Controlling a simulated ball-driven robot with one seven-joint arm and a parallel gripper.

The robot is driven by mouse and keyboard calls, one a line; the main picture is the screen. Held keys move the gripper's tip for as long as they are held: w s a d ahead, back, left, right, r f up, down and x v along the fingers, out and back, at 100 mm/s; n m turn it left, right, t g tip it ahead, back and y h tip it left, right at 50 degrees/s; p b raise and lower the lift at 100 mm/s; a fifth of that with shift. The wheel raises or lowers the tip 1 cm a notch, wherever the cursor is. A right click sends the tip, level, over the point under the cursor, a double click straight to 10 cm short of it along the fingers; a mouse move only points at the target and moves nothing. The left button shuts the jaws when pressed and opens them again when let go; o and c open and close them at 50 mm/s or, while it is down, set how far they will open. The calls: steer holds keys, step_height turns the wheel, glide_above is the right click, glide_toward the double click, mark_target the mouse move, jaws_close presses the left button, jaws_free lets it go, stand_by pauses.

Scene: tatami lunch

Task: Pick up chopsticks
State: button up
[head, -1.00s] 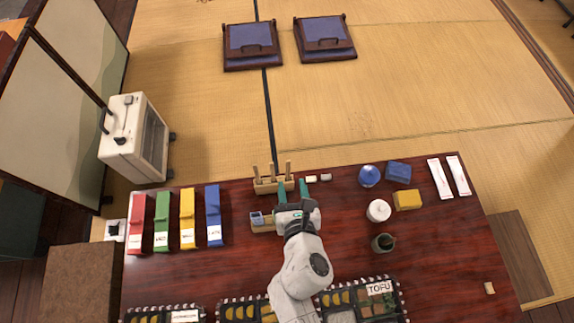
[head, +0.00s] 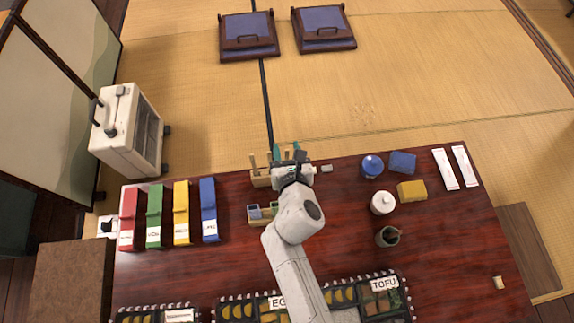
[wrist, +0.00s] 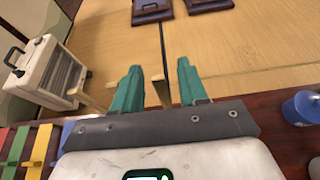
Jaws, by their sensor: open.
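Several upright wooden sticks, which look like chopsticks (head: 253,162), stand in a wooden holder (head: 261,181) at the far edge of the dark red table. My gripper (head: 286,152), with teal fingers, is at the right end of this holder and hides part of it. In the wrist view my gripper (wrist: 160,68) is open. Another stick (wrist: 93,101) shows outside the left finger. The sticks' lower ends are hidden there by the gripper body.
A small compartmented box (head: 254,213) sits just nearer than the holder. Red, green, yellow and blue (head: 208,212) boxes stand at left. A blue jar (head: 371,167), white jar (head: 382,203) and white paper packets (head: 445,169) are at right. Food trays (head: 236,310) line the near edge.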

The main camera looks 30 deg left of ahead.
steer(key=shift+c, duration=0.4)
jaws_close()
step_height(320, 180, up, 11)
steer(key=p, duration=0.8)
steer(key=shift+f, duration=0.2)
step_height(320, 180, up, 8)
steer(key=p, duration=0.9)
